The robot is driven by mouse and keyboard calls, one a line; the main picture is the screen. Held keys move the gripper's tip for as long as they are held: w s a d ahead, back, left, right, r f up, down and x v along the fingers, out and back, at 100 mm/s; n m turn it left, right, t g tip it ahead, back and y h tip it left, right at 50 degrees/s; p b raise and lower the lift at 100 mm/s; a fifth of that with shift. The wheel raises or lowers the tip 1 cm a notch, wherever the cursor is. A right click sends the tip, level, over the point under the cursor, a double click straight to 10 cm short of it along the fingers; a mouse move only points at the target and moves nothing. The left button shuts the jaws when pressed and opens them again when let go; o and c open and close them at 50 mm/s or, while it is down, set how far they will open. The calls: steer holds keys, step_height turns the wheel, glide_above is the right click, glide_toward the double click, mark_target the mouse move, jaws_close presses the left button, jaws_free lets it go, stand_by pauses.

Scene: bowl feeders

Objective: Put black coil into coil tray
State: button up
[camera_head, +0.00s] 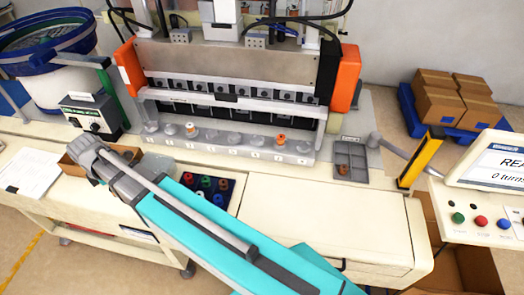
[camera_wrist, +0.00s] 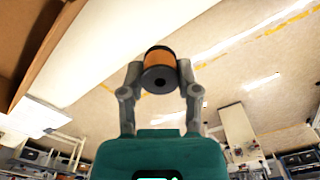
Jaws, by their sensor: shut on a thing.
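My gripper (camera_wrist: 160,74) is shut on a black coil (camera_wrist: 158,56) with dark end discs and a copper-orange winding, seen in the wrist view. The fingers hold it from both sides. In the head view my arm's end is at the left, by an open cardboard box (camera_head: 134,152); the held coil cannot be made out clearly there. A dark tray (camera_head: 232,203) with several red, green and blue coils lies on the bench right of my arm's end. A grey tray with compartments (camera_head: 350,148) stands further right, with a brownish coil in one compartment.
A machine with a row of posts (camera_head: 230,140) stands along the back, some posts carrying orange coils. A blue bowl feeder (camera_head: 50,45) is at the left. A yellow post (camera_head: 420,158) and a screen panel (camera_head: 490,165) are at the right.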

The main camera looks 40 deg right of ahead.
step_height(320, 180, down, 6)
steer(key=b, duration=0.4)
steer(key=shift+r, duration=0.25)
steer(key=shift+s, duration=0.15)
